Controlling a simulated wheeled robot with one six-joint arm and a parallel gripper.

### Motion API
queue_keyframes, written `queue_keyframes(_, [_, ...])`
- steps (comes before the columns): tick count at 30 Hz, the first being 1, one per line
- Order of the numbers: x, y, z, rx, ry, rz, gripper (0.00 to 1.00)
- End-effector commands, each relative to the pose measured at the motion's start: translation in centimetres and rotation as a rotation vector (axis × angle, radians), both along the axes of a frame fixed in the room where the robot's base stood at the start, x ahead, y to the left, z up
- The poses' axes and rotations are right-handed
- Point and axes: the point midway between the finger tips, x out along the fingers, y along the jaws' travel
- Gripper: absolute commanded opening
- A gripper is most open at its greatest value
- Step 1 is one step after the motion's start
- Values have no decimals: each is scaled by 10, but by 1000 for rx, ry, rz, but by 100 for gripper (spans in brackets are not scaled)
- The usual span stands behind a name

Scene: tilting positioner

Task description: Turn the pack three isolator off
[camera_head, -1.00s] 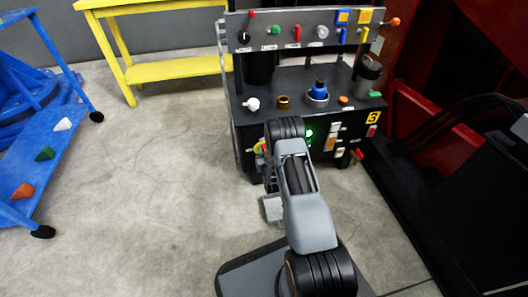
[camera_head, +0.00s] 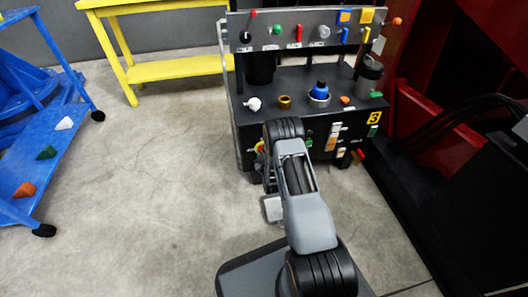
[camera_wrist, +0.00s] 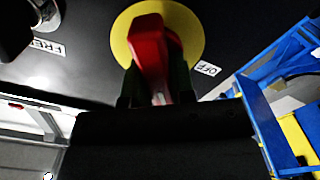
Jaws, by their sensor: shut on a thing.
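The isolator has a red handle (camera_wrist: 150,40) on a round yellow plate (camera_wrist: 190,22), set in a dark panel. In the wrist view my gripper (camera_wrist: 157,88) is shut on the red handle, one dark finger on each side. An OFF label (camera_wrist: 208,68) sits just right of the plate's lower edge. The handle runs nearly up and down in this view; I cannot tell which end is its pointer. In the head view a bit of the yellow plate (camera_head: 259,147) shows left of my arm. The pack's front bears a yellow 3 label (camera_head: 373,118).
A FREE label (camera_wrist: 48,46) lies at the left in the wrist view. The pack's top carries several knobs, including a blue one (camera_head: 319,90). A yellow bench (camera_head: 175,69) stands behind, and a blue cart (camera_head: 35,180) stands left. The floor between is clear.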

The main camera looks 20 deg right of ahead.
Motion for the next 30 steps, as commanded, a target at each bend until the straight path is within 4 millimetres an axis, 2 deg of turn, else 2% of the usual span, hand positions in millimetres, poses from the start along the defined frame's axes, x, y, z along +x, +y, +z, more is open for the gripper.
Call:
queue_keyframes(18, [0,5,-6,-566,117,1,0])
queue_keyframes(30, [1,5,-10,-836,172,1,0])
